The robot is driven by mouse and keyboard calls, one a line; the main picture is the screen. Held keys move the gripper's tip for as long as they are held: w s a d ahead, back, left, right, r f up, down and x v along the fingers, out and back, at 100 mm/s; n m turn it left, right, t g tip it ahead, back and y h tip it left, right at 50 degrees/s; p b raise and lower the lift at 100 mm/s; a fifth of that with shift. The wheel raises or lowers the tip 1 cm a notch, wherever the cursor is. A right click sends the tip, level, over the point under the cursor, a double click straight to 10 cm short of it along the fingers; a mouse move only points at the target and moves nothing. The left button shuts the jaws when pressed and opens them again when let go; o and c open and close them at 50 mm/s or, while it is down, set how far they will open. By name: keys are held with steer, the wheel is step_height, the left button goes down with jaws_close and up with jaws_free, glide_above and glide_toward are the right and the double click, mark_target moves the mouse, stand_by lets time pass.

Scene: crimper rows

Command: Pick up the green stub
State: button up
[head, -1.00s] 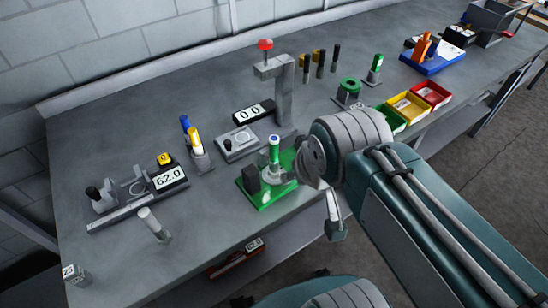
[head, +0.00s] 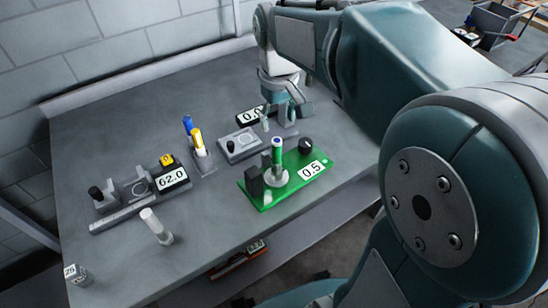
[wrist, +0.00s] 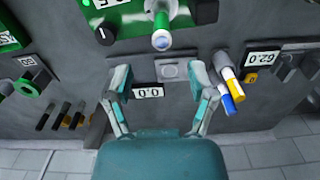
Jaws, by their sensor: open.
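A short upright stub (head: 277,152) with a green band and blue top stands in a pale round seat on the green fixture marked 0.5 (head: 318,168). In the wrist view the same stub (wrist: 161,28) is at the top centre, its blue end toward me. My gripper (head: 280,113) is over the back of the bench, behind and apart from the stub, fingers pointing down. In the wrist view the gripper (wrist: 160,75) is open with nothing between its fingers. Whether another green-topped peg further right is still there is hidden by my arm in the head view.
Yellow and blue pegs (head: 197,143) stand left of a grey plate with a disc (head: 240,146). A grey fixture reads 62.0 (head: 172,179). A white-topped peg (head: 155,225) is at front left. A green ring (wrist: 28,84) and dark pegs (wrist: 62,116) show in the wrist view.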

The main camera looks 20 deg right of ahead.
mark_target(277, 152)
step_height(277, 152, down, 10)
steer(key=shift+a+f, duration=0.1)
steer(key=shift+f, duration=0.05)
jaws_close()
stand_by(0.4)
